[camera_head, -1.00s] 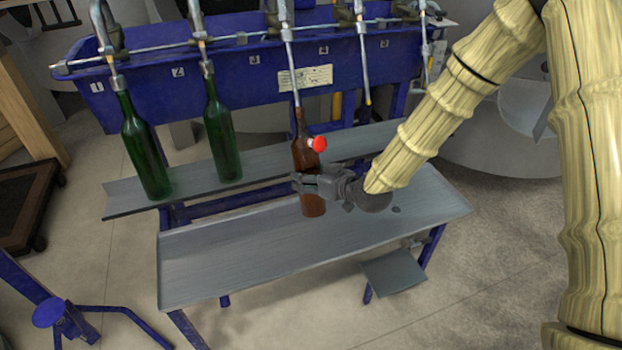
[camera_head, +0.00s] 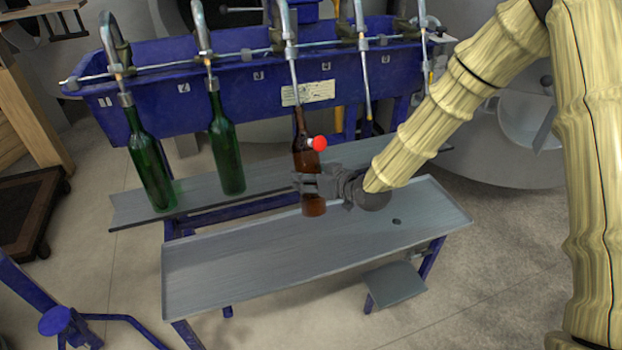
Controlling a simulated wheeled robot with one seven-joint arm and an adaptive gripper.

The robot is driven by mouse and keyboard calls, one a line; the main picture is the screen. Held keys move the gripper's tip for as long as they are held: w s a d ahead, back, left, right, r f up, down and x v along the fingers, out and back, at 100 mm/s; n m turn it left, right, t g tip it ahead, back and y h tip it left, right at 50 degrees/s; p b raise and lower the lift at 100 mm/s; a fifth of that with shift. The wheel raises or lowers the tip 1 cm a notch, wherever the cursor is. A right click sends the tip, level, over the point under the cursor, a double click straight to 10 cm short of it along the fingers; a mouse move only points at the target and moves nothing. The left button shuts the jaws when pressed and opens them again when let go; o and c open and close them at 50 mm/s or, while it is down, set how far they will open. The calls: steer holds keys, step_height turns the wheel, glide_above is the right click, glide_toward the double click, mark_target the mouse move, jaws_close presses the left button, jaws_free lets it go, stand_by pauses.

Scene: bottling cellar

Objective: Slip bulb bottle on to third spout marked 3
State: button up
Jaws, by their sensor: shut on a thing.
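The brown bottle (camera_head: 305,152) is upright in my gripper (camera_head: 312,184), which is shut around its body. A red round stopper (camera_head: 317,143) shows at the bottle's right side. The bottle's mouth is at the lower end of the third spout (camera_head: 294,72), below the label 3 (camera_head: 258,76). I cannot tell how far the spout is inside the neck. The bottle's base appears in front of the rear shelf, over the front tray (camera_head: 215,262); I cannot tell whether it touches anything.
Two green bottles (camera_head: 150,165) (camera_head: 225,150) hang on the first and second spouts, over the rear shelf (camera_head: 270,172). The fourth spout (camera_head: 364,70) and the one at far right are empty. The blue filler trough (camera_head: 200,100) stands behind. The front tray is bare.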

mark_target(308, 138)
steer(key=shift+w+a+r+p, duration=0.25)
steer(key=shift+w+r+p, duration=0.7)
steer(key=shift+r, duration=0.7)
steer(key=shift+w+a+r+p, duration=0.2)
steer(key=shift+w+r+p, duration=0.3)
steer(key=shift+r+p, duration=0.95)
steer(key=shift+w+a+r+p, duration=0.25)
steer(key=shift+w+r+p, duration=0.55)
steer(key=shift+r, duration=1.05)
steer(key=shift+w+a+f+t+y+b, duration=0.3)
steer(key=shift+w+f+b, duration=0.35)
steer(key=shift+b, duration=0.55)
steer(key=shift+w+a+f+t+y+b, duration=0.15)
steer(key=shift+w+f+t+b, duration=0.4)
steer(key=shift+b, duration=0.6)
steer(key=shift+w+a+f+n+t+y+b, duration=0.15)
steer(key=shift+w+f+t+b, duration=0.1)
steer(key=shift+w+b, duration=0.4)
steer(key=shift+w+a+f+n+t+b, duration=0.1)
steer(key=shift+w+a+f+n+b, duration=0.15)
steer(key=shift+w+b, duration=0.4)
steer(key=shift+w+a+f+n+t+y+b, duration=0.1)
steer(key=shift+w+f+t+b, duration=0.25)
steer(key=shift+b, duration=0.55)
steer(key=shift+r, duration=0.15)
steer(key=shift+s+f+b, duration=0.1)
steer(key=shift+f+b, duration=0.35)
steer(key=shift+f, duration=0.5)
steer(key=o, duration=1.5)
steer(key=shift+c, duration=0.2)
